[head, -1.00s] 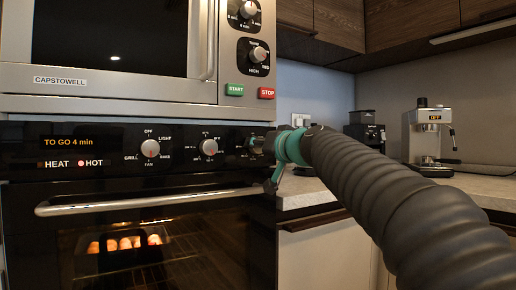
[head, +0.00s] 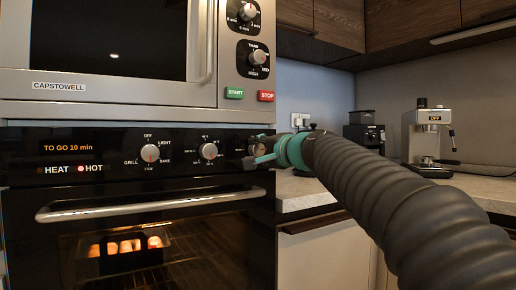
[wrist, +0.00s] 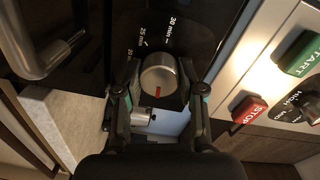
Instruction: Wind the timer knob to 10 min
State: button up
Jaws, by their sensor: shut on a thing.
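The timer knob (wrist: 158,76) is a round silver knob with a red mark, on the black oven panel (head: 108,142). In the wrist view the red mark points toward the bottom of the picture, and the labels 25 min and 30 min show beside the knob. My gripper (wrist: 159,80) has one finger on each side of the knob and is shut on it. In the head view my gripper (head: 258,152) covers the knob and its scale at the panel's right end. The oven display (head: 68,147) reads TO GO 10 min.
Two other oven knobs (head: 150,153) sit left of my gripper. The oven handle (head: 150,205) runs below. The microwave with its green START button (head: 234,93) and red STOP button (head: 266,96) is above. A coffee machine (head: 427,140) stands on the counter.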

jog(key=shift+f+m, duration=0.15)
jog(key=shift+m, duration=0.85)
jog(key=shift+a, duration=0.1)
jog(key=o, duration=1.1)
jog(key=shift+o, duration=0.2)
jog(key=shift+s, duration=0.15)
